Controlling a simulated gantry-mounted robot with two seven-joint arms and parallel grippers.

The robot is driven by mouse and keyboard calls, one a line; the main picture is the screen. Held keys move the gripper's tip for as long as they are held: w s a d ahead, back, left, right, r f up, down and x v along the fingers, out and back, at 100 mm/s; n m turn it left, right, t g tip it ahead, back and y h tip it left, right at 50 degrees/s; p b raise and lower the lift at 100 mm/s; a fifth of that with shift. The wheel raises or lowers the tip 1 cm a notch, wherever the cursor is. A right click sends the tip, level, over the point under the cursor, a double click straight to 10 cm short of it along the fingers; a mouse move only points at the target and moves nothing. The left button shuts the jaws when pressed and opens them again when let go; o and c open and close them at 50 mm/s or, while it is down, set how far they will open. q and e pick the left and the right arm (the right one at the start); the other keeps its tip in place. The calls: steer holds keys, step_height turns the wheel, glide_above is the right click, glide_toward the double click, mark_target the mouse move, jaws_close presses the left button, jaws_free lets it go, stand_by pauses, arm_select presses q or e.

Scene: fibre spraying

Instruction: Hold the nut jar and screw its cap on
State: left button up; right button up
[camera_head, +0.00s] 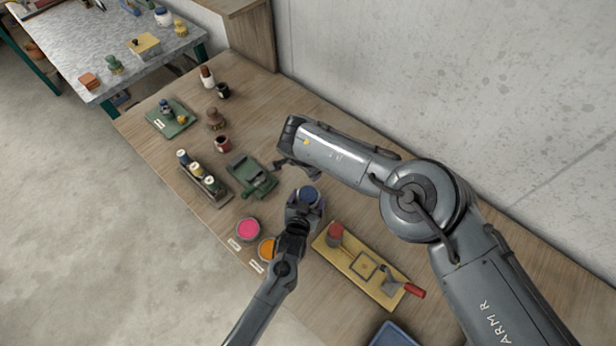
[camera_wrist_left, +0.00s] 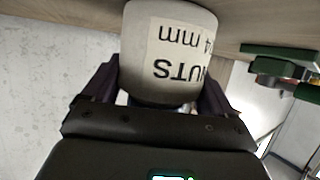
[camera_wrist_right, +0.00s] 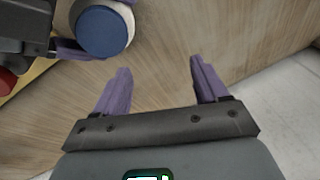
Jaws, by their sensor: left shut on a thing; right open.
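The nut jar (camera_wrist_left: 170,50) is a pale jar with a paper label reading "NUTS", upside down in the left wrist view. My left gripper (camera_head: 304,207) is shut around its side. A round blue cap (camera_wrist_right: 103,31) is at the jar's top, with a pale rim around it. The blue top also shows in the head view (camera_head: 308,194); I cannot tell whether it is screwed tight. My right gripper (camera_wrist_right: 158,82) is open, with nothing between its purple fingers. It is beside the jar, apart from it; its fingers are partly hidden by the arm in the head view.
A yellow tray (camera_head: 335,262) with a red-topped container and a red-handled tool lies right of the jar. Pink (camera_head: 248,229) and orange (camera_head: 267,248) pots stand left. A green device (camera_head: 248,176) and a bottle rack (camera_head: 204,186) lie beyond. The wall borders the bench.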

steer(key=w+a+r+m+t+y, duration=0.1)
steer(key=w+a+r+t+y, duration=0.1)
steer(key=w+a+r+t, duration=0.35)
steer(key=w+a+r+m+t+y, duration=0.1)
steer(key=w+a+r+t+y, duration=0.1)
steer(key=a+r, duration=0.55)
steer(key=s+a+r+m+t+h, duration=0.1)
steer(key=a+r+m+t+h, duration=0.3)
steer(key=r+m, duration=0.7)
steer(key=m+g, duration=1.5)
steer(key=m, duration=0.5)
glide_above(308, 194)
step_height(308, 194, down, 21)
steer(key=shift+f, duration=0.2)
steer(key=shift+f, duration=3.95)
